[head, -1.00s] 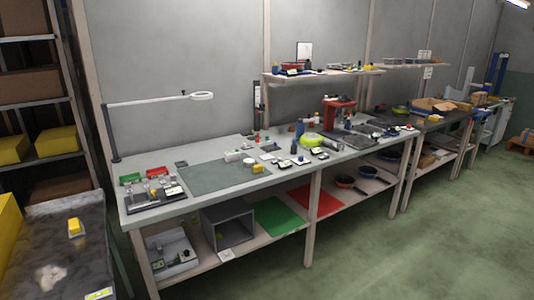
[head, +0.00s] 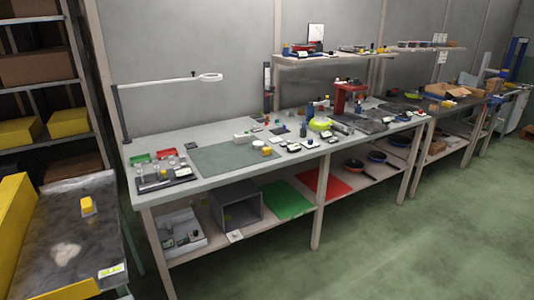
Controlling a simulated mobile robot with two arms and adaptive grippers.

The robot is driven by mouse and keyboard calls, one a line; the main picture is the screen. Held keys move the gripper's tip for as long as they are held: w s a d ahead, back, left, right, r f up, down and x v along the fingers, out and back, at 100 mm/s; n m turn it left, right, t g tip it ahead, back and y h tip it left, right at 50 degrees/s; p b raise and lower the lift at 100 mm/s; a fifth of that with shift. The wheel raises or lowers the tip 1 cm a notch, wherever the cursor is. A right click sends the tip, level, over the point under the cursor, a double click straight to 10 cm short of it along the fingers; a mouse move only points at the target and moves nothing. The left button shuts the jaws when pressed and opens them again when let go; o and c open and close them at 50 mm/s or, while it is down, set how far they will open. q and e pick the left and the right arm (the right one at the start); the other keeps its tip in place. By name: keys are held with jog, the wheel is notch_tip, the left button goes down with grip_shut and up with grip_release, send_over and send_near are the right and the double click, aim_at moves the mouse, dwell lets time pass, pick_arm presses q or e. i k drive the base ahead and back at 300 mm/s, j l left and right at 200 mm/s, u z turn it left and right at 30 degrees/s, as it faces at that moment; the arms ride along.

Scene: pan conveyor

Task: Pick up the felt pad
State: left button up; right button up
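I cannot tell for sure which thing is the felt pad. A flat grey-green mat (head: 222,160) lies on the long workbench. A flat green sheet (head: 286,200) and a flat red sheet (head: 325,184) lie on the shelf under the bench. Small items on the bench are too small to name surely. Neither of my grippers is in view.
The long workbench (head: 222,182) runs along the wall, with a lamp arm (head: 165,82) above it and a grey open box (head: 237,207) below. A dark-topped table (head: 45,225) with a yellow item (head: 87,205) stands at left. Green floor (head: 420,230) is clear in front.

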aim_at(267, 151)
jog(key=i+l, duration=0.15)
jog(key=i, duration=0.3)
jog(key=i+l+u, duration=0.15)
jog(key=i, duration=0.3)
jog(key=i+l, duration=0.15)
jog(key=i, duration=0.3)
jog(key=i+l+u, duration=0.15)
jog(key=i, duration=0.25)
